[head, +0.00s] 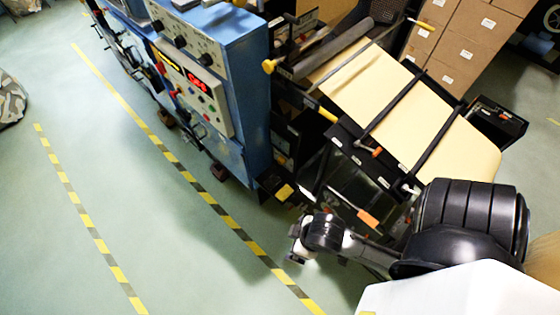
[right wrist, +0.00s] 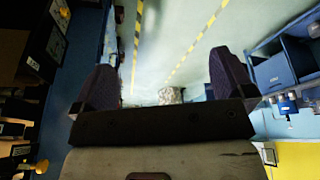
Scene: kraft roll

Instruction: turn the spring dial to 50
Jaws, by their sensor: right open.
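A blue cabinet (head: 250,80) at the upper middle of the head view carries a grey panel with black knobs (head: 180,42) in a row. Below them is a control box with a red lit display (head: 195,84). I cannot tell which knob is the spring dial, and its marks are too small to read. My right gripper (head: 298,243) is low over the floor, in front of the machine and apart from the cabinet. In the right wrist view its two dark fingers (right wrist: 163,85) are wide apart with nothing between them. My left gripper is not in view.
A sheet of kraft paper (head: 400,105) slopes over the machine, under black bars. Cardboard boxes (head: 460,40) stand behind it. Yellow-black floor tape (head: 205,195) runs along the machine's front. The green floor (head: 110,170) at the left is mostly clear.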

